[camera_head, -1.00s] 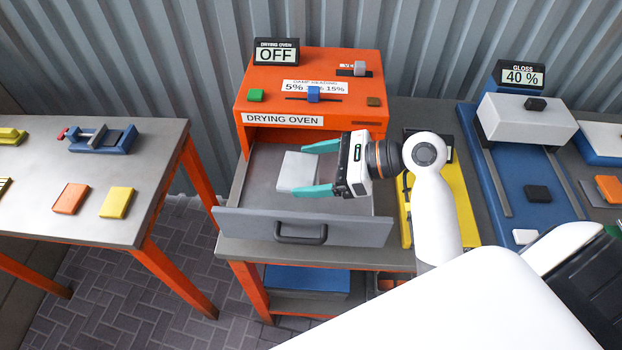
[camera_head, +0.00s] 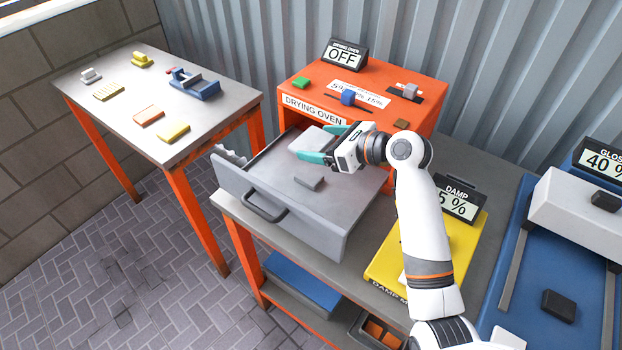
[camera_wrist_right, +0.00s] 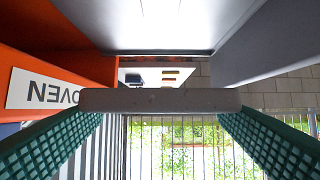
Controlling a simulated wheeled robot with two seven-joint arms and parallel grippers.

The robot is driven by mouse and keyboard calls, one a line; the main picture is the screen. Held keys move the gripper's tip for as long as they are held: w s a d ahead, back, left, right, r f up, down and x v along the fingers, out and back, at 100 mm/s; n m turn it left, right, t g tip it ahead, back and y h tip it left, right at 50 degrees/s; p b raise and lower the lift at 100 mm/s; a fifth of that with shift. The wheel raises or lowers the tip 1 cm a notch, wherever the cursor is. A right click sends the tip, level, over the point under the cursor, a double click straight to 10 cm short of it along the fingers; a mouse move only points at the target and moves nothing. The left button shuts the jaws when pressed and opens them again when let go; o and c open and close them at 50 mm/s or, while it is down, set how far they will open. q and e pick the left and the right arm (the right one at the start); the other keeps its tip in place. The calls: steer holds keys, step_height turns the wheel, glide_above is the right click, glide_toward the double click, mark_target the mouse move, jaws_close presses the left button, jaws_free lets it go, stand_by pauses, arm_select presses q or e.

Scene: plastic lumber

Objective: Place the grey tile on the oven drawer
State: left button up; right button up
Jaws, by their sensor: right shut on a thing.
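The light grey tile (camera_head: 318,138) is in my right gripper (camera_head: 322,145), over the back of the open oven drawer (camera_head: 348,203). In the right wrist view the tile (camera_wrist_right: 160,100) shows edge-on as a grey bar between the two green fingers (camera_wrist_right: 160,118). My right gripper is shut on it. I cannot tell whether the tile touches the drawer floor. A small darker grey block (camera_head: 309,182) is in the drawer, in front of the gripper. My left gripper is not in view.
The orange drying oven (camera_head: 415,85) reads OFF. A yellow damp meter (camera_head: 390,262) stands right of the drawer, a blue gloss device (camera_head: 560,270) farther right. The left table (camera_head: 120,85) holds a blue vise (camera_head: 198,86) and several small tiles. Floor between tables is clear.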

glide_above(318, 180)
step_height(318, 180, down, 5)
steer(key=shift+f, duration=0.8)
step_height(318, 180, down, 4)
steer(key=shift+r, duration=0.25)
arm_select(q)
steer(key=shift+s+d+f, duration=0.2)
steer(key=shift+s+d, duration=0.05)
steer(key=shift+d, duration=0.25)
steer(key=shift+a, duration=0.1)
arm_select(e)
steer(key=o, duration=0.9)
steer(key=shift+f, duration=0.1)
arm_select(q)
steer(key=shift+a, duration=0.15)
